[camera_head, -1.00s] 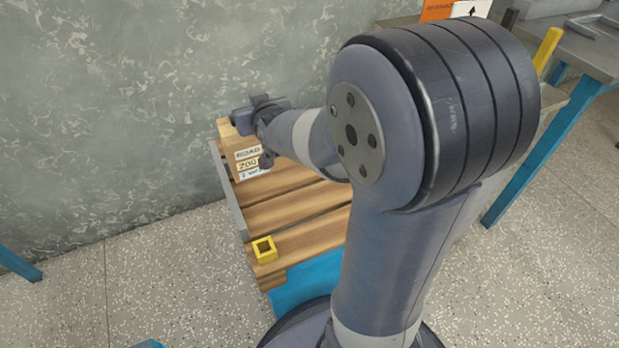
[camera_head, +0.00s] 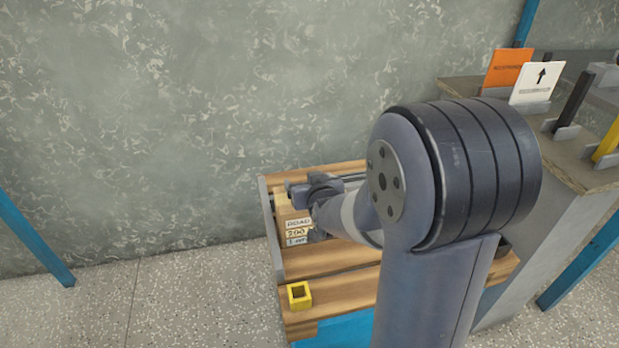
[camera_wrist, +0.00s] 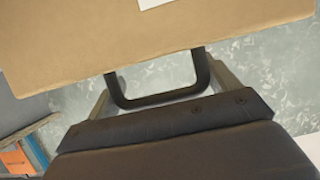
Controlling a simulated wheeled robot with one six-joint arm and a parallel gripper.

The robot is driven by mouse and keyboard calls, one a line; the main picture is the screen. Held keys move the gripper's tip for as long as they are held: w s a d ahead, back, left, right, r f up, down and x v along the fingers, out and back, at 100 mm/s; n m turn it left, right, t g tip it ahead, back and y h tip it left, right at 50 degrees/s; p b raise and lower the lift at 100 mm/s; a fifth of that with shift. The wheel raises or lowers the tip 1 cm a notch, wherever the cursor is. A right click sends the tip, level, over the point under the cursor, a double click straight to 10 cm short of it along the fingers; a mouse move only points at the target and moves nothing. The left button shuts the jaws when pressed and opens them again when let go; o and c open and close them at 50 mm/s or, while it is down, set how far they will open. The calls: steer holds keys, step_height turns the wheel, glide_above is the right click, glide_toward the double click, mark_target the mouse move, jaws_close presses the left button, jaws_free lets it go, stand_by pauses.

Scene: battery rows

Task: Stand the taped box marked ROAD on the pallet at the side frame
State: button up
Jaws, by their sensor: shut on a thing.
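The taped box marked ROAD (camera_head: 284,208) is tan cardboard with stacked labels on its near face. It is at the left part of the wooden pallet (camera_head: 335,258), close beside the grey side frame (camera_head: 276,240). My gripper (camera_head: 315,190) is at the box's upper right and shut on it. In the wrist view the box (camera_wrist: 150,45) fills the top, with a dark U-shaped bar below its edge between my gripper's fingers (camera_wrist: 163,88). The box looks upright. My gripper and arm hide its right side, and I cannot tell whether its underside touches the pallet.
A yellow square holder (camera_head: 299,295) sits on the pallet's near left corner. A wall (camera_head: 180,120) stands behind. My arm hides the pallet's right part.

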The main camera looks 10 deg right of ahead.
steer(key=shift+w+r, duration=0.1)
steer(key=shift+r, duration=0.05)
steer(key=o, duration=1.9)
steer(key=shift+o, duration=0.2)
steer(key=shift+s+r, duration=0.15)
steer(key=shift+s, duration=0.25)
steer(key=p+v, duration=0.3)
steer(key=v, duration=0.8)
steer(key=shift+s, duration=0.15)
